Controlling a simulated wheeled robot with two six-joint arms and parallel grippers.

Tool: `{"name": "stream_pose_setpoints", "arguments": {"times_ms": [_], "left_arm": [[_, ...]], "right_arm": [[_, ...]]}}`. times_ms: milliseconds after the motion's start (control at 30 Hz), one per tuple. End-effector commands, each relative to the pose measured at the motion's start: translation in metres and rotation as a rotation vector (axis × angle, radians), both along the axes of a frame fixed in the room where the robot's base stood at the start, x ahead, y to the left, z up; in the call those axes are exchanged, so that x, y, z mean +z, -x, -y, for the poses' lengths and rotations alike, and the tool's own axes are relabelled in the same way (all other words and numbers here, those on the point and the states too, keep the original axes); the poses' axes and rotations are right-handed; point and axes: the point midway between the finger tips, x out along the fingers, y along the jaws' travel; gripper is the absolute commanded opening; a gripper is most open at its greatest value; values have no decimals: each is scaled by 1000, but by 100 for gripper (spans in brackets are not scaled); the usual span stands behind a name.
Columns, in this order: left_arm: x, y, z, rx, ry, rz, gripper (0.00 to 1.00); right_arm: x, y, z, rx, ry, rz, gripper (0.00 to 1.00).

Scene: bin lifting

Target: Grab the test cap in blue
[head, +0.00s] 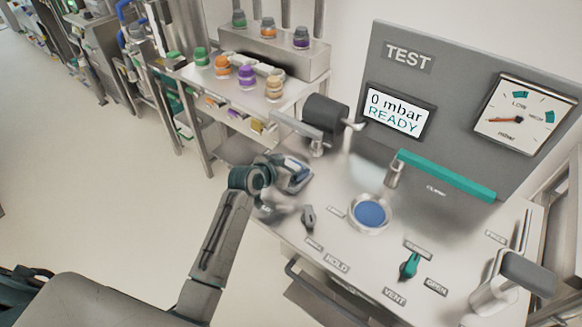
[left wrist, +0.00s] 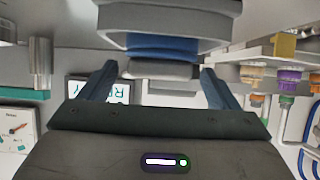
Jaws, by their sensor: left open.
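A cap with a grey rim and a blue band (left wrist: 160,45) fills the top middle of the left wrist view, close in front of my left gripper (left wrist: 157,76). The gripper's two fingers stand apart, one toward each side of the cap's narrower grey part. No grip on it shows. In the head view my left gripper (head: 287,182) is over the left part of the test bench (head: 350,262), where blue and grey parts overlap and the cap is hard to separate from the fingers. My right gripper is not in view.
A blue disc (head: 370,213) sits in a metal ring on the bench, below a teal bar (head: 445,175). A dark cylinder (head: 325,117) stands behind my gripper. A shelf rack (head: 275,55) at the back holds coloured caps. The screen (head: 397,113) reads 0 mbar READY.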

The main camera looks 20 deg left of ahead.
Motion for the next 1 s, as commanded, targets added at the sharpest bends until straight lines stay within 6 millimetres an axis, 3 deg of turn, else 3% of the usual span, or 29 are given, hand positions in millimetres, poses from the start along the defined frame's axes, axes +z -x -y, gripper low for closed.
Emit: {"name": "stream_pose_setpoints", "arguments": {"times_ms": [367, 633, 1000], "left_arm": [[-6, -10, 4, 0, 1, 0, 84], [-6, -9, 4, 0, 1, 0, 35], [-6, -9, 4, 0, 1, 0, 34]], "right_arm": [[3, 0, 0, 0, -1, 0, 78], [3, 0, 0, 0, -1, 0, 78], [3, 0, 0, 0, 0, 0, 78]]}}
